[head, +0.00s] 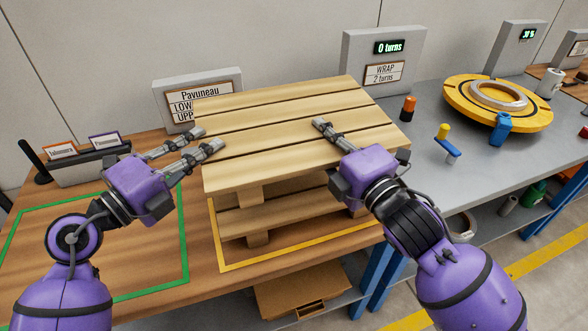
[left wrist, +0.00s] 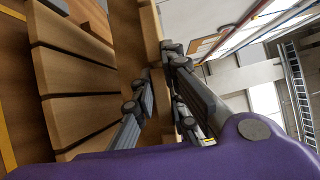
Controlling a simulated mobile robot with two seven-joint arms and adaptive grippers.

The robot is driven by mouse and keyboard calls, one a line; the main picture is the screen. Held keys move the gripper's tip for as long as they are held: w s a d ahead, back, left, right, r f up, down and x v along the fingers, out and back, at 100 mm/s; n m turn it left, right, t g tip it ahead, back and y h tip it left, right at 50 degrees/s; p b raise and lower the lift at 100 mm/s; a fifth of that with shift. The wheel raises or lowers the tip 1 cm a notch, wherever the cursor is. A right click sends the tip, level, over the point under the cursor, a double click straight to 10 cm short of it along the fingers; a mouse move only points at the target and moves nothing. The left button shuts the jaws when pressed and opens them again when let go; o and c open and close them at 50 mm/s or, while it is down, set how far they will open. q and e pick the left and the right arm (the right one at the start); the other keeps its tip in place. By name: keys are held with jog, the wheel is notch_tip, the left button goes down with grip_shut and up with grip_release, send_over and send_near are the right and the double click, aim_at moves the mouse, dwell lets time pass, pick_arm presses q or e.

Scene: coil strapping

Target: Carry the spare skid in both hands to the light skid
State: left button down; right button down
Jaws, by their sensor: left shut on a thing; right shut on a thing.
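The spare skid (head: 290,120), pale wood with slatted boards, is between my two grippers. Its deck is roughly level. My left gripper (head: 210,138) is shut on its left edge; the left wrist view shows the fingers at an edge board (left wrist: 155,60). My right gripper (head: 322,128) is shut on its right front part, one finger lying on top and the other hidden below. A second wooden skid (head: 285,214) shows beneath, mostly hidden, inside a yellow outline (head: 240,266) on the table. I cannot tell whether the two touch.
A green outline (head: 184,240) on the brown table at left is bare. A sign (head: 198,98) and a card holder (head: 85,166) stand behind. At right, a grey bench (head: 428,120) carries a yellow turntable (head: 460,100), an orange-black piece (head: 408,108) and a blue-yellow tool (head: 446,142). A box (head: 300,292) sits below.

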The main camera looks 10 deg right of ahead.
pick_arm(q)
jog(key=shift+a+f, duration=0.1)
jog(key=shift+f, duration=0.05)
